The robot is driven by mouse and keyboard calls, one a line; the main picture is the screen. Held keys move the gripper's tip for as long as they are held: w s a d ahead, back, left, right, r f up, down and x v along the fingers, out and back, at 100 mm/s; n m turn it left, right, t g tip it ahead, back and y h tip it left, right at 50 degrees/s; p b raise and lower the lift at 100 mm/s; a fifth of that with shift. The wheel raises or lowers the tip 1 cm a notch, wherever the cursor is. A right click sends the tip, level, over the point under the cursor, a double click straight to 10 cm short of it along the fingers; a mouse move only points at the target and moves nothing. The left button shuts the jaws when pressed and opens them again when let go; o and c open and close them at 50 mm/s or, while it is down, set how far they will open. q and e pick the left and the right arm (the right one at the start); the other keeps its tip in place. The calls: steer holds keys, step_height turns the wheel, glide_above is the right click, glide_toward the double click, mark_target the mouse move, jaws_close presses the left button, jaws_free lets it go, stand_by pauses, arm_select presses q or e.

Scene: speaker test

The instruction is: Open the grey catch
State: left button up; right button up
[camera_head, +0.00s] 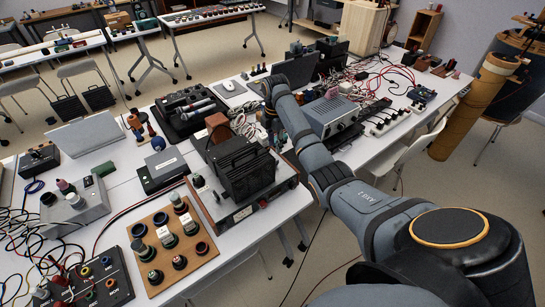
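I cannot make out a grey catch for certain; it may be too small or hidden. My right arm reaches in from the lower right across the table. Its gripper (271,117) is at the arm's far end, low over the table among cables, behind the black boxy device (242,168). It is small and dark, and its fingers do not show clearly enough to tell open from shut. A grey metal equipment box (330,116) stands just right of it, partly behind my arm. My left gripper is not in view.
A black case with microphones (188,113) lies left of my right gripper. A wooden board with several knobs (174,246) and a grey box (75,208) are at the front left. Tangled cables (245,124) crowd the middle. Free floor lies beyond the table's right edge.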

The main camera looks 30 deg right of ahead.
steer(key=f, duration=0.7)
steer(key=shift+w+d+f+p, duration=0.1)
steer(key=shift+w+f+p, duration=0.1)
steer(key=shift+p, duration=0.1)
steer(key=shift+f, duration=0.55)
jaws_close()
